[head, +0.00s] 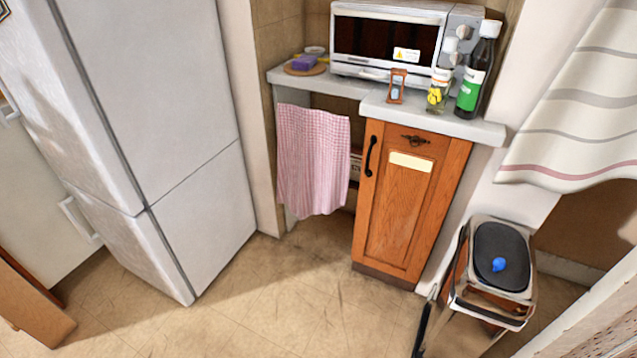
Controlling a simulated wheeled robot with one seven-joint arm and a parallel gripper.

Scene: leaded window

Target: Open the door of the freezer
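A tall white fridge-freezer (165,75) stands at the left, cut off by the top edge. Its front faces the lower left and its plain side faces right. A seam divides it into an upper door (70,95) and a shorter lower door (125,245), which looks like the freezer door. The lower door looks shut, flush with the body. A pale vertical handle (78,219) sits near its left edge. Another handle (9,113) shows on the upper door at the picture's left edge. My gripper is not in view.
Tiled floor (270,305) is clear before the freezer. A wooden cabinet (410,200) stands right of it, under a counter with a microwave (385,45) and bottles. A pink checked cloth (312,160) hangs there. A black-topped stool-like object (490,245) with a blue item stands lower right.

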